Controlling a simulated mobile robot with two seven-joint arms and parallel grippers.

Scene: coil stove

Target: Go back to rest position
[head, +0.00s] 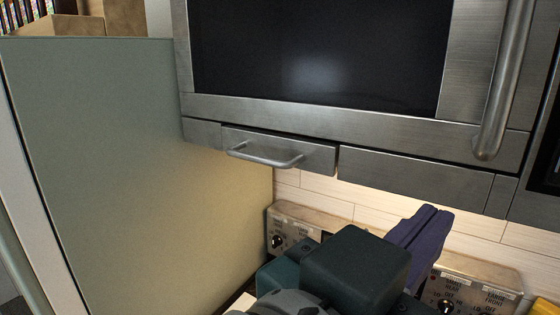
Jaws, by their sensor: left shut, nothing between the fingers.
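My left gripper (430,215) reaches up from the bottom of the head view, with a dark green body and purple fingers. The fingers are shut together with nothing between them. They point up and away in front of the stove's back panel, below the microwave, and hide the middle of that panel. My right gripper is not in view.
A steel microwave (320,112) hangs above, with a small handled front (285,148) standing out beneath it. The stove's control panel (478,283) has knobs. A pale green panel (130,150) closes the left side. A yellow object (545,307) shows at bottom right.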

